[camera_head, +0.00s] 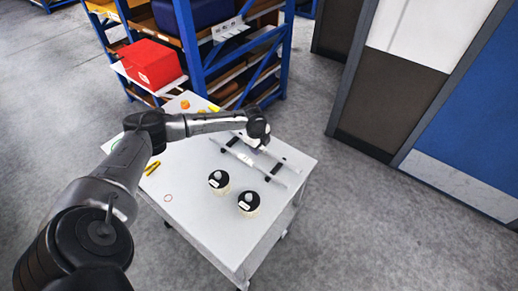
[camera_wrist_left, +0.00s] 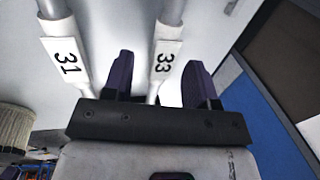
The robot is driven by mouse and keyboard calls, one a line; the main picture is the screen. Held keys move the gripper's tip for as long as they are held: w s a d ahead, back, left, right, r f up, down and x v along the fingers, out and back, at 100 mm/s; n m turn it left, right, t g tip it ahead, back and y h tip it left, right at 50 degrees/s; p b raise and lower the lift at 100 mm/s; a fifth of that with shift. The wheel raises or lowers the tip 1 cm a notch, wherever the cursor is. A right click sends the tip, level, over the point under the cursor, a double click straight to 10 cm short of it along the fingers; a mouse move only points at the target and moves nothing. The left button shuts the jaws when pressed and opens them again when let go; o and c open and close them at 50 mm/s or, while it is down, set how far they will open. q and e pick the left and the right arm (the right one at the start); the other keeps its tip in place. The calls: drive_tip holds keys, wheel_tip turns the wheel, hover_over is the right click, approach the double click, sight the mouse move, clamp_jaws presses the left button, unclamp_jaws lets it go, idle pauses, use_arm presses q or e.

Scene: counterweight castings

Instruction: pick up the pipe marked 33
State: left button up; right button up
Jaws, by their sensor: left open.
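The pipe marked 33 (camera_wrist_left: 168,20) is a thin light pipe with a white tag in the left wrist view. It runs between the two dark purple fingers of my left gripper (camera_wrist_left: 160,75), which is open around it or just above it; I cannot tell if they touch. The pipe marked 31 (camera_wrist_left: 52,8) lies parallel to its left, outside the fingers. In the head view my left gripper (camera_head: 250,148) is over the pipes on the white table (camera_head: 190,225), hiding part of them; the tag numbers are unreadable there. My right gripper is not in view.
Dark supports (camera_head: 275,168) hold the pipes. Two black-topped round castings (camera_head: 219,181) (camera_head: 249,202) stand in front of them. Yellow items (camera_head: 152,168) lie at the table's left. A blue shelf rack (camera_head: 205,55) with a red box (camera_head: 150,65) stands behind.

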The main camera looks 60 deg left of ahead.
use_arm(q)
drive_tip(key=shift+w+f, duration=0.1)
drive_tip(key=shift+f, duration=0.5)
clamp_jaws()
